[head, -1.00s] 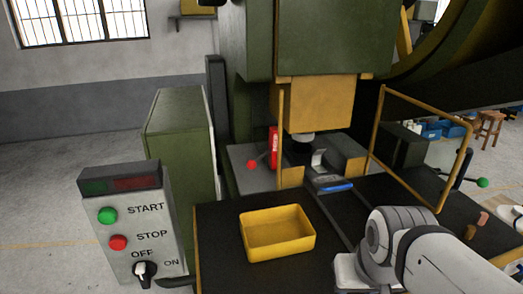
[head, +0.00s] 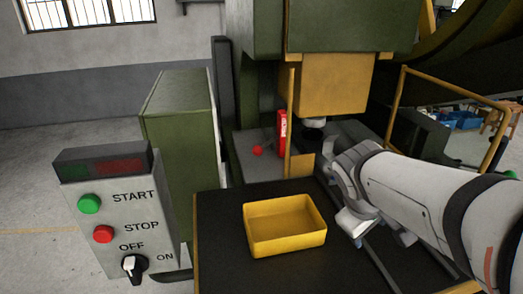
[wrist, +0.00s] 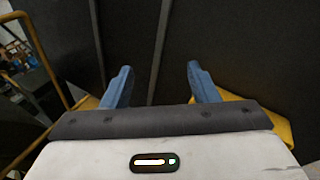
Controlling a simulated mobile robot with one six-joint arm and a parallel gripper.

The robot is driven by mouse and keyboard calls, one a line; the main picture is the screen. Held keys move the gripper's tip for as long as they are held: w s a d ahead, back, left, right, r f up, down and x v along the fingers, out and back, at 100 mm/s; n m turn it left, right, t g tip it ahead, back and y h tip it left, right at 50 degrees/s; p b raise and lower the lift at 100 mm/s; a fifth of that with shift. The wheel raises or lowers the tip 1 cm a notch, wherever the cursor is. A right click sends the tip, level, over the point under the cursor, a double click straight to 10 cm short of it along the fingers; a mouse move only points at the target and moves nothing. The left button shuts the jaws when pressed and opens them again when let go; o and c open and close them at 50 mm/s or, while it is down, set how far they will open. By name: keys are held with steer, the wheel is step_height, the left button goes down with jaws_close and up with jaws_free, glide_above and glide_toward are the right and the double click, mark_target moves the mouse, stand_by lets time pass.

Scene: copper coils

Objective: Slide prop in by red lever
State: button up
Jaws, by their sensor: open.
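The red lever knob (head: 257,150) is a small red ball on the grey press bed, left of the die area. A red upright block with pale lettering (head: 282,132), perhaps the prop, stands just right of it, beside a yellow guard post. My gripper is open and empty in the wrist view (wrist: 159,82), its two blue fingertips apart over dark surfaces. In the head view my arm reaches in from the right. The gripper end is right of the yellow tray, well apart from the knob; its fingertips are not clear there.
A yellow tray (head: 285,248) sits on the black table (head: 222,222). The yellow ram (head: 325,85) hangs above the die. A yellow guard rail (head: 398,105) stands behind my arm. A control panel (head: 120,215) with START and STOP buttons is at the left.

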mark_target(256, 154)
steer(key=w+a+f+n+t+h+b, duration=0.2)
steer(key=w+f+n+h+b, duration=0.15)
steer(key=w+n, duration=0.45)
steer(key=w+a+n+t+b, duration=0.2)
steer(key=w+a+n, duration=0.1)
steer(key=w+a, duration=0.2)
steer(key=w+a+f+n+t+b, duration=0.1)
steer(key=w+a+n+t+b, duration=0.1)
steer(key=w+a, duration=0.3)
steer(key=w+a+n+t+b, duration=0.2)
steer(key=w+a+n+t, duration=0.2)
steer(key=w, duration=0.5)
steer(key=shift+w+a+f+n, duration=0.15)
steer(key=shift+a+n, duration=0.35)
steer(key=shift+a, duration=0.35)
steer(key=w+a+n+t, duration=0.1)
steer(key=a+n, duration=0.1)
steer(key=a, duration=0.1)
steer(key=w+a+n+t+y+b, duration=0.1)
steer(key=w+a+n, duration=0.1)
steer(key=a, duration=0.1)
steer(key=w+a+f+n+t+y+b, duration=0.1)
steer(key=a, duration=0.3)
steer(key=shift+w+a+n+t, duration=0.1)
steer(key=shift+w+n+t, duration=0.05)
steer(key=shift+n+t, duration=0.2)
steer(key=p+x, duration=0.1)
steer(key=x, duration=0.6)
steer(key=shift+c, duration=0.2)
